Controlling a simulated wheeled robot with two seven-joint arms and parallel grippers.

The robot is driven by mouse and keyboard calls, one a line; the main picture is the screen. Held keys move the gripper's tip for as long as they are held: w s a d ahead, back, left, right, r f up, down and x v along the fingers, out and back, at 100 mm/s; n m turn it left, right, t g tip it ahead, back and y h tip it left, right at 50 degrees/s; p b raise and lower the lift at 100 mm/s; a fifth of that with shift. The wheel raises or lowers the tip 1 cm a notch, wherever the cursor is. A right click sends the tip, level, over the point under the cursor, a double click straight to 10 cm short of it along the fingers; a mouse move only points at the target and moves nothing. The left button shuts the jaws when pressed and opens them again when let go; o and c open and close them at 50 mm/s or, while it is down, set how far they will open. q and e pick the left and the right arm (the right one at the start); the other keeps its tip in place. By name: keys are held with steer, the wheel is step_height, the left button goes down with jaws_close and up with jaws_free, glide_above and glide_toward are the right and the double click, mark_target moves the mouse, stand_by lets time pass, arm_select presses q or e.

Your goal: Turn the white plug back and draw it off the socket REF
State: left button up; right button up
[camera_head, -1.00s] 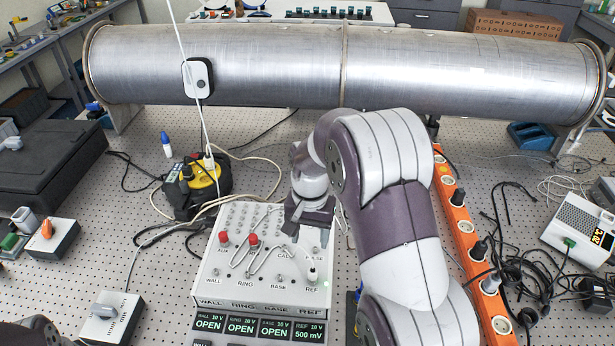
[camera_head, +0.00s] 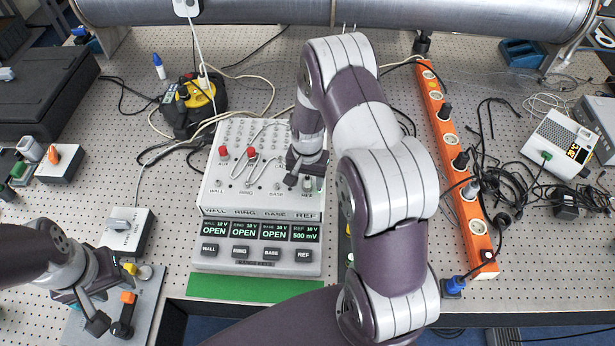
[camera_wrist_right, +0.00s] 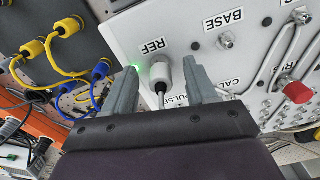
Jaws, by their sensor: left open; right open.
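The white plug (camera_wrist_right: 161,70) sits in the socket marked REF (camera_wrist_right: 154,46) on the white test box (camera_head: 215,190), with a green light glowing beside it and a grey cable running from it. In the right wrist view, the fingers of my right gripper (camera_wrist_right: 162,88) are open, one on each side of the plug, with visible gaps. In the head view my right gripper (camera_head: 308,172) is over the box's right front corner and mostly hides the plug. My left gripper (camera_head: 100,305) is open and empty at the lower left, over a grey plate (camera_head: 146,288).
Red plugs (camera_head: 251,153) with looped leads stand on the box's left half. An orange power strip (camera_head: 446,150) lies to the right. A black and yellow cable reel (camera_head: 192,104) stands behind left.

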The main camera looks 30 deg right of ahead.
steer(key=shift+w, duration=0.15)
steer(key=c, duration=0.5)
steer(key=shift+d+f, duration=0.1)
jaws_close()
steer(key=shift+c, duration=1.1)
jaws_free()
jaws_close()
steer(key=n, duration=0.7)
steer(key=shift+n, duration=0.3)
steer(key=n, duration=0.2)
steer(key=shift+n, duration=0.4)
